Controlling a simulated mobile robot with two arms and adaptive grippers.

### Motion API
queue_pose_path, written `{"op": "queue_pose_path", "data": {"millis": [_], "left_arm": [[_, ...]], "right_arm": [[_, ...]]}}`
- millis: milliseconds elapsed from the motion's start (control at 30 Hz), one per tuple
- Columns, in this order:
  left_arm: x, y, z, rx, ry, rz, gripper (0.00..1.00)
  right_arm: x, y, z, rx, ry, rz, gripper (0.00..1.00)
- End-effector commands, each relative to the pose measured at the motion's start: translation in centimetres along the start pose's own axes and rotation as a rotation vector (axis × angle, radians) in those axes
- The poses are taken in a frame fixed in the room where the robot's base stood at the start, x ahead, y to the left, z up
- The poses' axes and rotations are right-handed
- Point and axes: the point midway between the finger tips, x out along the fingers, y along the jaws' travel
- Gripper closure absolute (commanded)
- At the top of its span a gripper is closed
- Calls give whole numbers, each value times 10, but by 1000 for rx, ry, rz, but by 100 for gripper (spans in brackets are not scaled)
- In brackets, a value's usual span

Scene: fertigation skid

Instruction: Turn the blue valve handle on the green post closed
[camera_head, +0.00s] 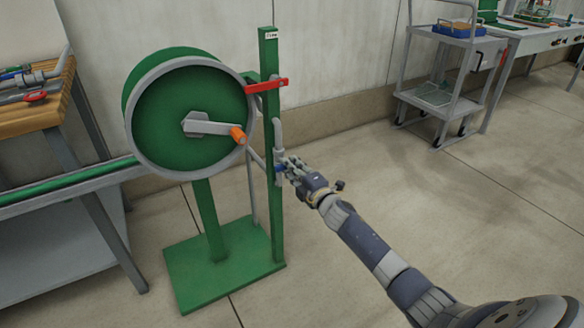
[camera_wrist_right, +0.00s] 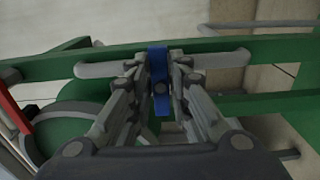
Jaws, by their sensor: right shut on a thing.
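The green post (camera_head: 269,150) stands upright on a green base, and it crosses the top of the right wrist view (camera_wrist_right: 270,45). The blue valve handle (camera_wrist_right: 158,75) shows between my right gripper's fingers in the wrist view; only a bit of it (camera_head: 280,168) shows in the head view. My right gripper (camera_head: 286,168) is shut on the blue handle, beside the post. It also shows in the wrist view (camera_wrist_right: 160,88), a finger on each side of the handle. A grey pipe (camera_head: 278,133) runs at the valve. My left gripper is not in view.
A green reel (camera_head: 178,122) with an orange crank knob (camera_head: 237,135) stands left of the post. A red lever (camera_head: 266,86) sticks out higher on the post. A wooden-topped bench (camera_head: 30,118) is at left, a grey cart (camera_head: 440,75) at back right. The floor at right is clear.

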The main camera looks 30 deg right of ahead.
Motion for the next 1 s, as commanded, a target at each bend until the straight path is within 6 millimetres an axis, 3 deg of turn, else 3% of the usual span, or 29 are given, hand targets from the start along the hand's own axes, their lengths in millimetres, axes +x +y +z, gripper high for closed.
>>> {"op": "queue_pose_path", "data": {"millis": [200,233,300,733,1000], "left_arm": [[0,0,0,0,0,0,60],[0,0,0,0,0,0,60],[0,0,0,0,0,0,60],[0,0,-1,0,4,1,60],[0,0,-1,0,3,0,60]], "right_arm": [[0,0,1,2,-3,-1,100],[0,0,1,2,-3,-1,77],[0,0,1,1,-2,-1,65],[-5,-1,0,-1,-1,-2,65],[-42,-2,0,-1,0,-3,65]]}}
